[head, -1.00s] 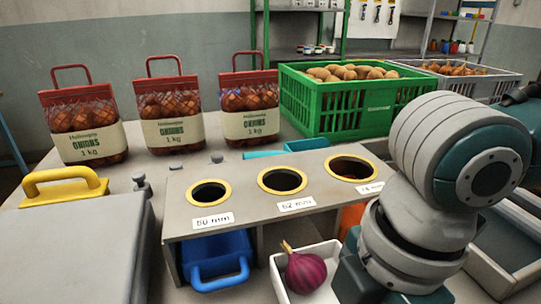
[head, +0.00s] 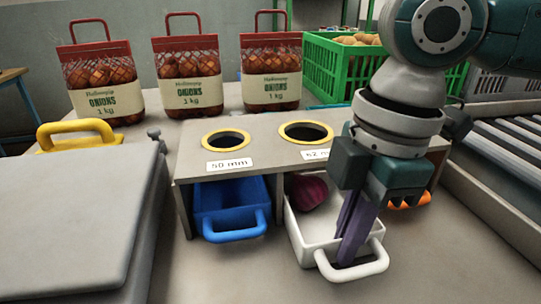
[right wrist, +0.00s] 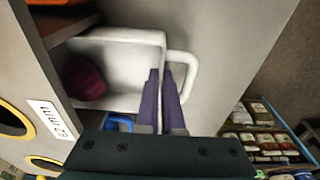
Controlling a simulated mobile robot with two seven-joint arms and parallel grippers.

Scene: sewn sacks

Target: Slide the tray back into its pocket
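The white tray (head: 310,235) stands partly drawn out of the middle pocket of the grey sizing stand (head: 184,212), below the second hole. A purple-red onion (head: 308,191) lies at its back. Its white loop handle (head: 372,268) faces the front. My right gripper (head: 348,250) points down at the tray's front. In the right wrist view its two purple fingers (right wrist: 160,72) are close together, one on each side of the tray's front wall, with only a thin gap; they appear shut on it. The tray (right wrist: 125,42) and onion (right wrist: 84,78) show there too. My left gripper is out of view.
A blue tray (head: 235,224) sits in the left pocket. An orange handle (head: 410,201) shows at the right pocket. A grey box-like surface (head: 75,215) stands left, a roller conveyor (head: 505,165) right. Several onion sacks (head: 190,80) and a green crate (head: 330,70) stand behind.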

